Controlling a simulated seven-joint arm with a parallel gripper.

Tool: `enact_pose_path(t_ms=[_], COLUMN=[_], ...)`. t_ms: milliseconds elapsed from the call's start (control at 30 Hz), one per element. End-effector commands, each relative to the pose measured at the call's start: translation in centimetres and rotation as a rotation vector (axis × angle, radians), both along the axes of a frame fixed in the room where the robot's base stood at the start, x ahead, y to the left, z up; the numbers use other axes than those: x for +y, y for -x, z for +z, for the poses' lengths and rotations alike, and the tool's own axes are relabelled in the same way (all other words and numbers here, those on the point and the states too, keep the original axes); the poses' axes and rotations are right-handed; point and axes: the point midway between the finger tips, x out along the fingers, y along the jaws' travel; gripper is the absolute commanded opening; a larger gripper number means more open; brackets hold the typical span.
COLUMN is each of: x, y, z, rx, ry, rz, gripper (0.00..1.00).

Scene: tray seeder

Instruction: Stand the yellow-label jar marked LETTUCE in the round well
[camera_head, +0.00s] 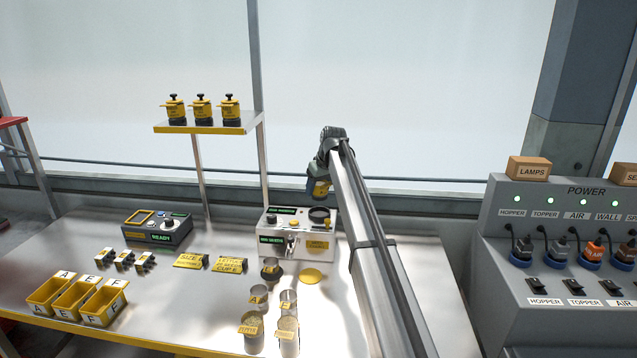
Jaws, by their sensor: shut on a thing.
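My gripper (322,180) is at the end of the arm, above the back right of the table, and is shut on a small dark jar with a yellow label (320,189). The writing on the label is too small to read. My fingers are partly hidden by the wrist. The held jar hangs slightly tilted in the picture, above a white machine (272,245). A dark-rimmed round well (319,213) is on the machine's top right, just below the jar. The jar appears apart from the well.
Glass jars with yellow labels (253,332) and lettered cups (258,297) stand at the front. Yellow bins (47,296), a dark READY unit (157,230) and flat yellow signs (190,260) are left. A shelf (200,129) holds three yellow-black pots. A power panel (560,300) stands right.

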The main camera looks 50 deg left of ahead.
Motion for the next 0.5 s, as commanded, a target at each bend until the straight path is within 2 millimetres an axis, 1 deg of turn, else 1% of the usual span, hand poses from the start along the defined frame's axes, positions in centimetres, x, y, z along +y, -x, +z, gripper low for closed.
enact_pose_path(t_ms=[100,500], x=[0.0,0.0], y=[0.0,0.0], z=[-1.1,-4.3], rx=[0.0,0.0], ry=[0.001,0.0], rz=[0.0,0.0], gripper=[0.25,0.25])
